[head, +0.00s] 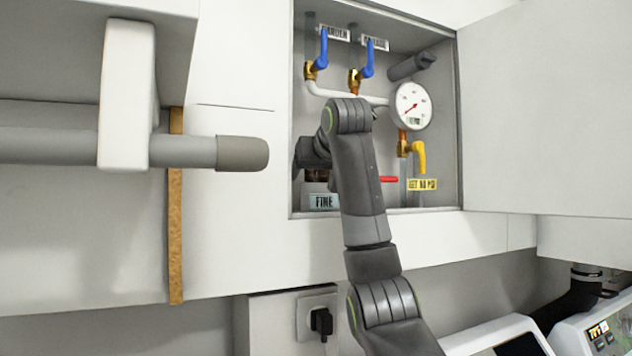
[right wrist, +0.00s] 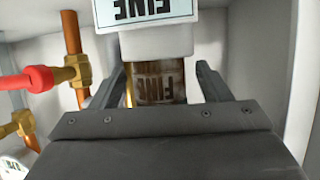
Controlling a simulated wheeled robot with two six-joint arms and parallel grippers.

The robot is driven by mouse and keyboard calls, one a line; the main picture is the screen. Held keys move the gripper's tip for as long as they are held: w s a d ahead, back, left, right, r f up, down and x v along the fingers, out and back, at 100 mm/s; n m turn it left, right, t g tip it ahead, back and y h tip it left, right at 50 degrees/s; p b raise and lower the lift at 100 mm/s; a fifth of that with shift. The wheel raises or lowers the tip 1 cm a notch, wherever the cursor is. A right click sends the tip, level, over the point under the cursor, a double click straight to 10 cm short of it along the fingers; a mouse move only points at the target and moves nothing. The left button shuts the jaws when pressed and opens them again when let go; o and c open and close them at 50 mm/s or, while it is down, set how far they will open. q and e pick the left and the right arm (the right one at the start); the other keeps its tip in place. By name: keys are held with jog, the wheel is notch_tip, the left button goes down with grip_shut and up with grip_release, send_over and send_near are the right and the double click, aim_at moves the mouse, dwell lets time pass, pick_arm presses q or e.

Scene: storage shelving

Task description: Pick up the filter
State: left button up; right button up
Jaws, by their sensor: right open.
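The filter, a brown see-through cup with FINE lettering (right wrist: 160,85), shows in the right wrist view under a white block. My right gripper (right wrist: 163,78) is open, with one finger on each side of the cup. Whether the fingers touch it I cannot tell. In the head view my right gripper (head: 308,151) reaches into the open wall cabinet, and only a small brown part of the filter (head: 317,175) shows below it. A FINE label (head: 323,202) is under it. My left gripper is not in view.
The cabinet holds blue-handled valves (head: 323,47), a round gauge (head: 412,105), a yellow valve (head: 419,157) and a red handle (head: 389,179). Its door (head: 545,110) stands open at the right. A grey bar (head: 200,152) juts in from the left.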

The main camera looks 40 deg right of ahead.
jog(key=c, duration=1.1)
jog(key=shift+c, duration=0.2)
jog(key=shift+r, duration=0.75)
notch_tip(320, 180, up, 6)
jog(key=shift+f+p, duration=0.25)
jog(key=shift+p, duration=0.45)
jog(key=s+a+b, duration=0.4)
jog(key=s+b, duration=0.3)
jog(key=s, duration=0.1)
jog(key=s+a+b, duration=0.4)
jog(key=s+b, duration=0.3)
jog(key=s, duration=0.1)
